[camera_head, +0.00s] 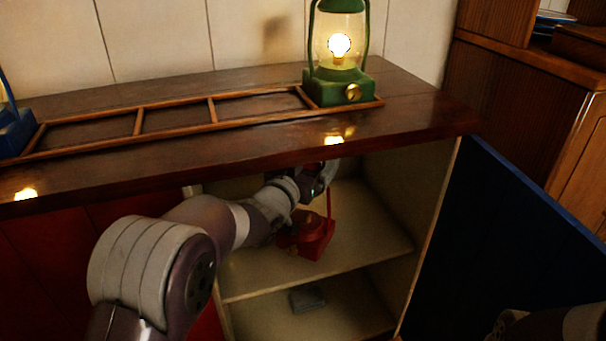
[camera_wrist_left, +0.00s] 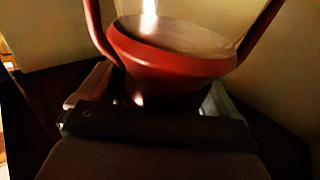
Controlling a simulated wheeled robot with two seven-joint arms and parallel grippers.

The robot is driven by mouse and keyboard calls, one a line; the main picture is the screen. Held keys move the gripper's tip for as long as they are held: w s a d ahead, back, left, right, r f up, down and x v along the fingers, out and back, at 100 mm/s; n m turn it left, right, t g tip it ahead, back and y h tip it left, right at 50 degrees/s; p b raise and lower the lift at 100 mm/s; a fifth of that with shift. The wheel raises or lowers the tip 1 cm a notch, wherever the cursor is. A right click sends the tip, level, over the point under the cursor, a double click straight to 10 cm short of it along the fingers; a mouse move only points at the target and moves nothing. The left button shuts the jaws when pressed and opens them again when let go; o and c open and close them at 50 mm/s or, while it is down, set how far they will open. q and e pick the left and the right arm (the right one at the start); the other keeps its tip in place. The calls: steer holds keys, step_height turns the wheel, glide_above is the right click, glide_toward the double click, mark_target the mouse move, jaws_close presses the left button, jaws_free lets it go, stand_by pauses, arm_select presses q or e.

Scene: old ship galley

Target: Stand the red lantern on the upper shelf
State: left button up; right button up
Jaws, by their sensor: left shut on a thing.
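The red lantern (camera_head: 308,235) is inside the open cabinet, at the upper shelf (camera_head: 375,232). It looks about upright, and its top is hidden behind my left arm and the counter edge. I cannot tell whether its base touches the shelf. My left gripper (camera_head: 312,192) reaches into the cabinet from the left and is shut on the lantern. In the left wrist view, the lantern's red rounded part (camera_wrist_left: 170,50) sits between the fingers of my left gripper (camera_wrist_left: 150,100). My right gripper is not seen; only a dark piece of my right arm shows at the bottom right.
A blue cabinet door (camera_head: 500,230) stands open on the right. A small grey object (camera_head: 307,298) lies on the lower shelf (camera_head: 350,318). Above, the wooden counter (camera_head: 240,145) carries a lit green lantern (camera_head: 338,85), a divided wooden frame (camera_head: 140,121) and a blue object (camera_head: 14,130).

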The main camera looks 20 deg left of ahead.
arm_select(q)
steer(key=w+a+f+b, duration=0.1)
steer(key=w+b, duration=0.1)
steer(key=w+a+f+b, duration=0.1)
steer(key=f, duration=0.1)
steer(key=shift+w+a+b, duration=0.3)
steer(key=shift+w+b, duration=0.05)
steer(key=shift+w, duration=0.05)
stand_by(0.4)
steer(key=shift+f, duration=0.2)
steer(key=o, duration=1.7)
